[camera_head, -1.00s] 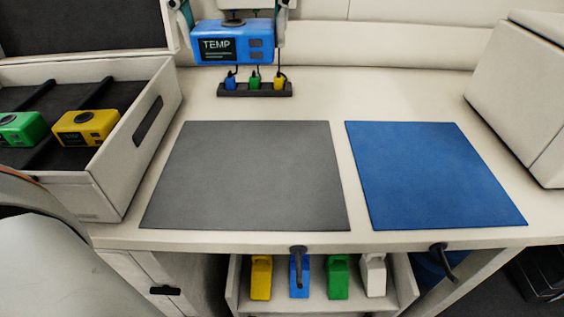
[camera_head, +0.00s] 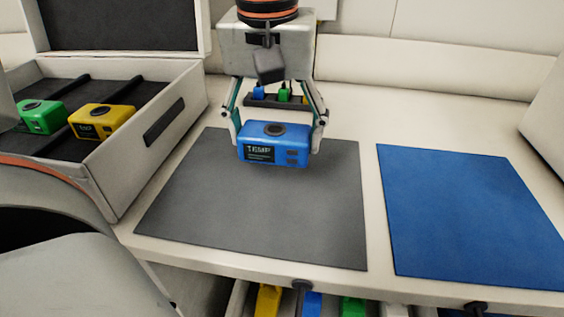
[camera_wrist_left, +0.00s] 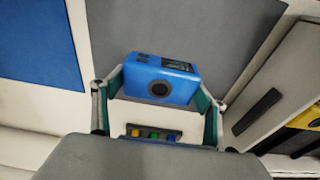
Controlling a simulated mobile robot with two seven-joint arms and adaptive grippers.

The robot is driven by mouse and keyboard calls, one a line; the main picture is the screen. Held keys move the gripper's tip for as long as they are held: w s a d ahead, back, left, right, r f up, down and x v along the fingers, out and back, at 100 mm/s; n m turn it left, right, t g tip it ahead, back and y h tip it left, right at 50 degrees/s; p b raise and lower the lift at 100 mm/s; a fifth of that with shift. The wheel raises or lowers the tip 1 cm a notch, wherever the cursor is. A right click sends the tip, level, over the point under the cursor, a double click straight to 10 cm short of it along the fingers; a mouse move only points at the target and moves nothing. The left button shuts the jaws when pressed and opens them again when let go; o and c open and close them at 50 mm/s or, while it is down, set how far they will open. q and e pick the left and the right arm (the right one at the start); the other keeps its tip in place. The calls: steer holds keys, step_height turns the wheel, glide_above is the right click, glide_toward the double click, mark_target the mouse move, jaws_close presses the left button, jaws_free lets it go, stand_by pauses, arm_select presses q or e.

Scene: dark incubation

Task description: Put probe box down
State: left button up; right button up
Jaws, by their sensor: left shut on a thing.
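The blue probe box (camera_head: 272,152), with a dark TEMP display and a round black knob on top, is at the far part of the grey mat (camera_head: 270,220). My left gripper (camera_head: 277,138) is shut on it, one finger at each side. In the left wrist view the box (camera_wrist_left: 152,78) sits between the fingers with the grey mat (camera_wrist_left: 180,30) behind it. I cannot tell whether its underside touches the mat. My right gripper is not in view.
An open case (camera_head: 135,160) at left holds a green box (camera_head: 42,117) and a yellow box (camera_head: 102,121). A blue mat (camera_head: 470,215) lies bare at right. A dark strip with coloured plugs (camera_head: 262,100) stands behind my gripper. The grey mat's near part is clear.

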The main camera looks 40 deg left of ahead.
arm_select(q)
steer(key=shift+f, duration=0.85)
step_height(320, 180, down, 4)
steer(key=shift+r+b, duration=0.25)
steer(key=shift+b, duration=0.35)
steer(key=shift+f, duration=0.1)
steer(key=o, duration=1.5)
steer(key=shift+c, duration=0.2)
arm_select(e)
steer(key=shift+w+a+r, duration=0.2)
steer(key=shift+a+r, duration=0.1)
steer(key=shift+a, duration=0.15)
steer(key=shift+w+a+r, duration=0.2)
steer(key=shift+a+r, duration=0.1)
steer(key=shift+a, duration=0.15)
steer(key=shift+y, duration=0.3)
